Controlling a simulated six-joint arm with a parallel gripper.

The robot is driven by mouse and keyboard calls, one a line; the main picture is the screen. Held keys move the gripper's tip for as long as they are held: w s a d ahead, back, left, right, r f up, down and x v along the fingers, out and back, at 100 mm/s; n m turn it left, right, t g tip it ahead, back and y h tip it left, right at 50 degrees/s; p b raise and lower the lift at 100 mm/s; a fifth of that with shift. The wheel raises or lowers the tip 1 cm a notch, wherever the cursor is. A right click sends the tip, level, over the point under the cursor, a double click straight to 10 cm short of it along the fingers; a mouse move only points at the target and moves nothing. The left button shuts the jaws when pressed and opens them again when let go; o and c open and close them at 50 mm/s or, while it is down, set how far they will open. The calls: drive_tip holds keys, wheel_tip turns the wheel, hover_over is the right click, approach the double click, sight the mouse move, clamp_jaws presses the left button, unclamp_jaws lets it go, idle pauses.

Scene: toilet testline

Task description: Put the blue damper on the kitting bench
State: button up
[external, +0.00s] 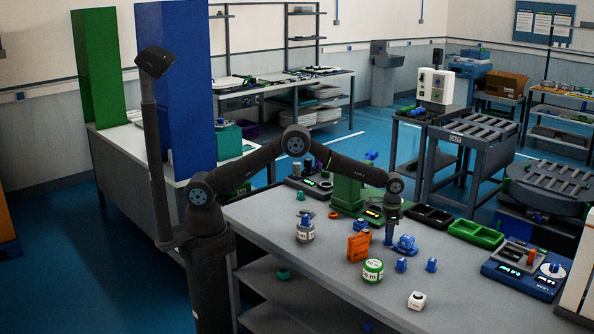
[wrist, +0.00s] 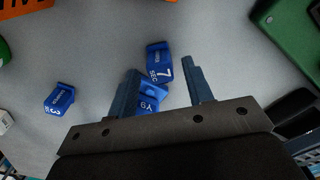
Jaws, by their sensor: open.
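My gripper (external: 391,239) is open and points down, low over the grey bench (external: 300,268). In the wrist view its two fingers (wrist: 160,68) stand apart. A blue part marked 7 SEC (wrist: 158,62) lies just beyond and between the fingertips. Another blue piece (wrist: 150,98) shows between the fingers, partly hidden by the left one. A third small blue part (wrist: 59,99) lies apart to the left. In the external view, blue parts (external: 406,244) sit beside the gripper, and two small ones (external: 401,265) (external: 431,265) stand nearer the camera. I cannot tell which is the damper.
An orange block (external: 358,247), a green-and-white jar (external: 373,270) and a white cube (external: 417,300) stand close by. A green stand (external: 347,192), black trays (external: 433,216) and a green tray (external: 476,233) line the far side. The bench's front left is mostly clear.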

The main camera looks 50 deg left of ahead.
wheel_tip(320, 180, up, 10)
drive_tip(key=shift+f, duration=0.2)
drive_tip(key=shift+o, duration=0.8)
drive_tip(key=shift+r, duration=0.35)
drive_tip(key=w+a+f+n+t+h, duration=0.25)
drive_tip(key=w+a+f+t, duration=0.35)
drive_tip(key=a, duration=0.3)
drive_tip(key=s+a+r+m+h, duration=0.1)
drive_tip(key=s+a+h, duration=0.25)
drive_tip(key=s, duration=0.35)
drive_tip(key=s+a+r+m+h, duration=0.1)
drive_tip(key=s+a+m+h, duration=0.1)
drive_tip(key=s+h, duration=0.4)
drive_tip(key=shift+n+y, duration=0.25)
drive_tip(key=shift+y, duration=0.25)
drive_tip(key=x, duration=1.6)
drive_tip(key=shift+s+d+f, duration=0.1)
drive_tip(key=shift+s, duration=0.2)
clamp_jaws()
